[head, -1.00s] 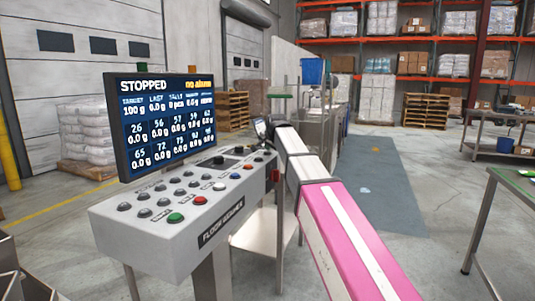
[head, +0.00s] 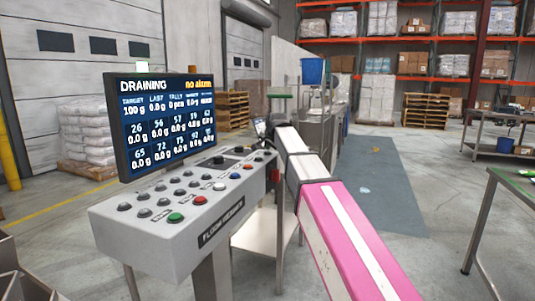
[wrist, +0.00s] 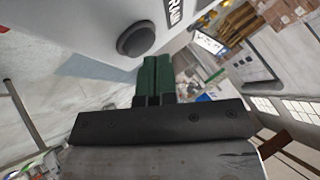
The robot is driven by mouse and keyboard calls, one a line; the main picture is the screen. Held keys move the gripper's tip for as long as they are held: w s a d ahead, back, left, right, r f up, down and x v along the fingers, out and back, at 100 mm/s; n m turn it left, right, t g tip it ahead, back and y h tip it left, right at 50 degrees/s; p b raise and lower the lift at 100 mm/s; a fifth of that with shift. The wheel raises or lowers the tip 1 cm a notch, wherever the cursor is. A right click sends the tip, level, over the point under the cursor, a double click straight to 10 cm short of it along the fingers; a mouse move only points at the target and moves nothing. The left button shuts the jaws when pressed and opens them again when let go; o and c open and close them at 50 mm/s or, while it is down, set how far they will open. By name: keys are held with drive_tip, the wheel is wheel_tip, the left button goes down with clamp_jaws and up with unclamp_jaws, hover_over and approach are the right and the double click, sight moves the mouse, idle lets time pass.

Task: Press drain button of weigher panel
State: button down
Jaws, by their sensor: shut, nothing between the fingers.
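The weigher panel (head: 160,240) is a grey sloped box with several buttons and a dark display (head: 165,120) reading DRAINING and "no alarm". My gripper (wrist: 156,62) is shut and empty. Its green fingertips lie just below and right of that button in the picture; I cannot tell whether they touch the panel. In the head view my arm reaches the panel's far right end, and the fingertips are not clear.
A green button (head: 175,217), a red button (head: 200,201) and a white button (head: 219,186) line the panel's near edge. A steel table (head: 505,185) stands at the right. Grey floor with a blue-grey mat (head: 385,190) is open beyond my arm.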

sight(269, 152)
drive_tip(key=shift+r, duration=0.45)
drive_tip(key=shift+r, duration=0.1)
drive_tip(key=shift+r, duration=2.4)
